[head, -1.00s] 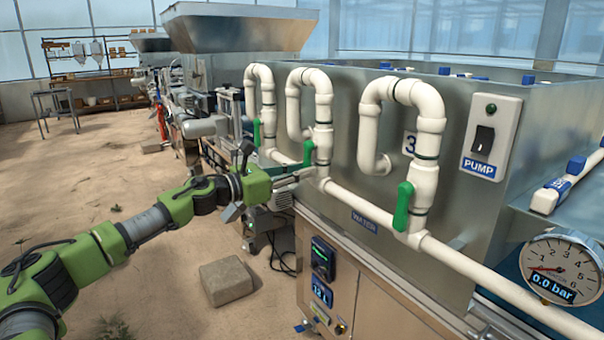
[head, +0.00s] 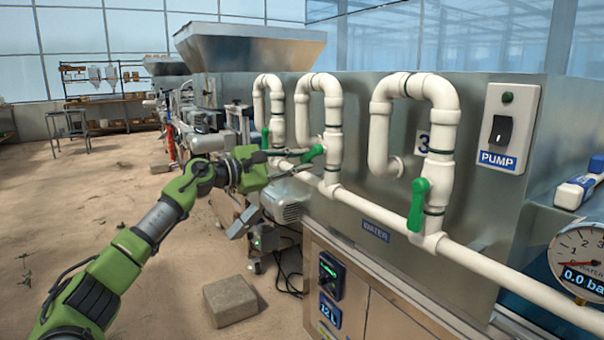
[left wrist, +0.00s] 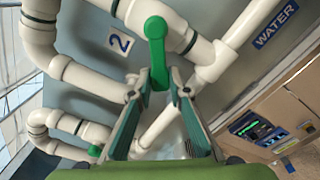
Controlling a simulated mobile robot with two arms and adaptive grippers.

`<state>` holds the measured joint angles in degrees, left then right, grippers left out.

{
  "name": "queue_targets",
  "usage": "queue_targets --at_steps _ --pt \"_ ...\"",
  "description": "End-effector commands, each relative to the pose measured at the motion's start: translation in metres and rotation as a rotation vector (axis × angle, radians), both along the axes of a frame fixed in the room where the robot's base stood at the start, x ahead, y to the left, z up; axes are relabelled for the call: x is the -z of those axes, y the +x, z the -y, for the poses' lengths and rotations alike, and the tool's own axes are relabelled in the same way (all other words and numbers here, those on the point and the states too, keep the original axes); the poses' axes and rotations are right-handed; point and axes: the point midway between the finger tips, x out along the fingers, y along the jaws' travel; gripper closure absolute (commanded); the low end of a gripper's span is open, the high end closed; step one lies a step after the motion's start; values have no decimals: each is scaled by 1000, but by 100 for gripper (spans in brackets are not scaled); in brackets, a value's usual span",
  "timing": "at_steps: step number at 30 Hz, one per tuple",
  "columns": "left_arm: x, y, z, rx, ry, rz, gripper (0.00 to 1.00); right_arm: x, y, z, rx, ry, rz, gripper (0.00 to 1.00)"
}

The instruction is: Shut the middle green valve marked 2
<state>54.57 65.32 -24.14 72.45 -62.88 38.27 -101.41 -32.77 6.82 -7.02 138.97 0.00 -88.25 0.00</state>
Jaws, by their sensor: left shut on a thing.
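The middle green valve handle (head: 312,153) is on the second white pipe loop. In the head view it lies aslant, nearer level than upright. In the left wrist view the green handle (left wrist: 156,45) runs from its round hub down between the fingers, beside a plate marked 2 (left wrist: 120,42). My left gripper (head: 300,161) is shut on the handle's free end; its fingers (left wrist: 159,82) stand on either side of it, and they partly hide the handle's tip. My right gripper is not in view.
Green valve handles hang upright on the loop marked 3 (head: 417,205) and on the far loop (head: 265,138). A white water pipe (head: 470,261) runs below. A pump switch (head: 500,130) and gauge (head: 580,262) are at right. A stone block (head: 230,301) lies on the floor.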

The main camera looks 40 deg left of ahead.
Motion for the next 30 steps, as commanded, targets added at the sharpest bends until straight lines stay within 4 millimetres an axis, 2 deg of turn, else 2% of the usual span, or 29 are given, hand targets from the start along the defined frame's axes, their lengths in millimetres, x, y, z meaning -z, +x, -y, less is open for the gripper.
queue_targets --at_steps 3,15,30 --pt "-7 1 -3 -1 99 46 100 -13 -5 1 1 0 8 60" --pt "-27 3 -7 -1 405 170 100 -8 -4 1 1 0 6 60" --pt "-37 3 -7 0 565 236 100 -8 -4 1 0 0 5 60"
